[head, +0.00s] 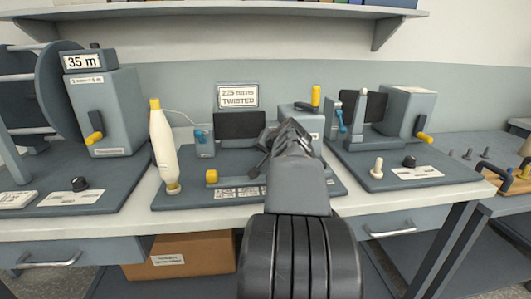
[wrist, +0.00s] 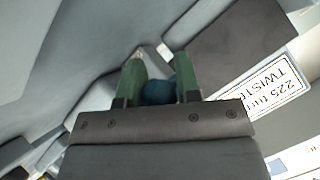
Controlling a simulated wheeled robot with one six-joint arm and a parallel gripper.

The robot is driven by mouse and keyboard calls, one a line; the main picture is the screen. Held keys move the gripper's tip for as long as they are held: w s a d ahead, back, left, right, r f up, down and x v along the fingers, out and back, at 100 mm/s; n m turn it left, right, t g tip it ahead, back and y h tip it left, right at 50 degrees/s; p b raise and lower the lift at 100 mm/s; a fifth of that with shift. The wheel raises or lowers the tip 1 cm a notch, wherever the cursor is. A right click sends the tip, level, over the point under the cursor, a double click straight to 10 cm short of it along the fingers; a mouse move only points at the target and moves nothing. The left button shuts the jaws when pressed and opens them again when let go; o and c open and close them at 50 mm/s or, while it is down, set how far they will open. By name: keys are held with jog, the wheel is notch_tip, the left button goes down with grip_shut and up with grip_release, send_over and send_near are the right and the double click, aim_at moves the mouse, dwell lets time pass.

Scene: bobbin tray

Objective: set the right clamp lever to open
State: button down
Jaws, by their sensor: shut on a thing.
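My gripper (head: 284,136) is at the right side of the middle bench machine, in front of its grey right housing (head: 298,113). In the wrist view its green fingers (wrist: 160,88) are closed on a rounded blue piece, the right clamp lever (wrist: 159,91). In the head view my gripper hides this lever, so I cannot tell its angle. The left clamp (head: 204,146) has a blue lever (head: 200,134) and stands free at the left of the dark panel (head: 240,125). A sign reading "225 turns TWISTED" (head: 238,96) stands behind.
A white bobbin (head: 163,148) with a yellow top stands left on the middle base. A yellow crank knob (head: 315,95) rises close behind my gripper. Another machine with a blue lever (head: 341,120) stands right. A reel machine (head: 105,110) stands left. A shelf (head: 220,12) hangs above.

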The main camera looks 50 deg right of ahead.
jog(key=c, duration=0.8)
grip_release()
jog(key=p+v, duration=0.1)
jog(key=v, duration=1.2)
jog(key=shift+s+a+r, duration=0.1)
jog(key=shift+s+r, duration=0.1)
jog(key=shift+s, duration=0.05)
